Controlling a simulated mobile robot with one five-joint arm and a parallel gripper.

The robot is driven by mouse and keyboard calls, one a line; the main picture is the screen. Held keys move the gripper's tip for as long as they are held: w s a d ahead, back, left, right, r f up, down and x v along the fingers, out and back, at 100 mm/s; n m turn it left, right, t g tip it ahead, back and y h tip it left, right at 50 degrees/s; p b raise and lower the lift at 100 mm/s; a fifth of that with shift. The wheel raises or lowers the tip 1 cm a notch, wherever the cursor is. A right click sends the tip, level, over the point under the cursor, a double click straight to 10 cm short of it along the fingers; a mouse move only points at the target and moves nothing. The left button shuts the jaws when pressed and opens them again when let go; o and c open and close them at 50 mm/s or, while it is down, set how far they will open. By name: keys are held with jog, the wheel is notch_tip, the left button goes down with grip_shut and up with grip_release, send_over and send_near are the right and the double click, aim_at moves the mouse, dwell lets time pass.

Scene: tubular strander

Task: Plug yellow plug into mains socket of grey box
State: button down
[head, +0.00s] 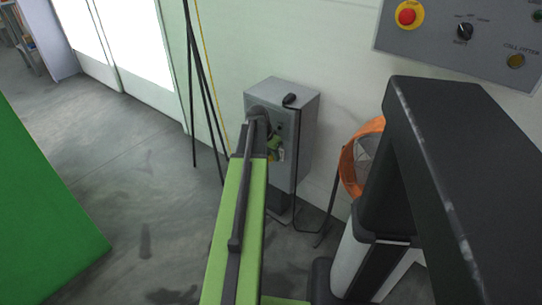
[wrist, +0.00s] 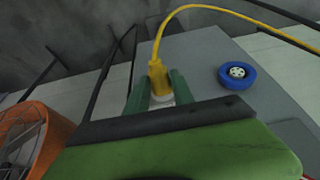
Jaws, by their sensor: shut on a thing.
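The yellow plug (wrist: 157,74) is between the two green fingers of my gripper (wrist: 157,88) in the wrist view, and the gripper is shut on it. A yellow cable (wrist: 205,7) arcs from the plug to the upper right. A pale end of the plug shows between the fingers. The blue round socket (wrist: 237,75), with a white face and dark holes, is on the grey box (wrist: 200,55), right of the plug and apart from it. In the head view, the grey box (head: 302,125) stands by the wall; my arm partly covers its front.
An orange round-rimmed object (head: 347,168) stands right of the box; it shows at lower left in the wrist view (wrist: 62,128). Dark poles (head: 203,75) stand left of the box. A control panel (head: 460,60) is at upper right. Floor at left (head: 130,150) is clear.

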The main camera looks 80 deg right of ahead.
jog(key=shift+s+d, duration=0.15)
jog(key=shift+d, duration=0.1)
jog(key=c, duration=1)
grip_release()
jog(key=p+v, duration=1.6)
jog(key=v, duration=0.1)
jog(key=shift+a+r, duration=0.15)
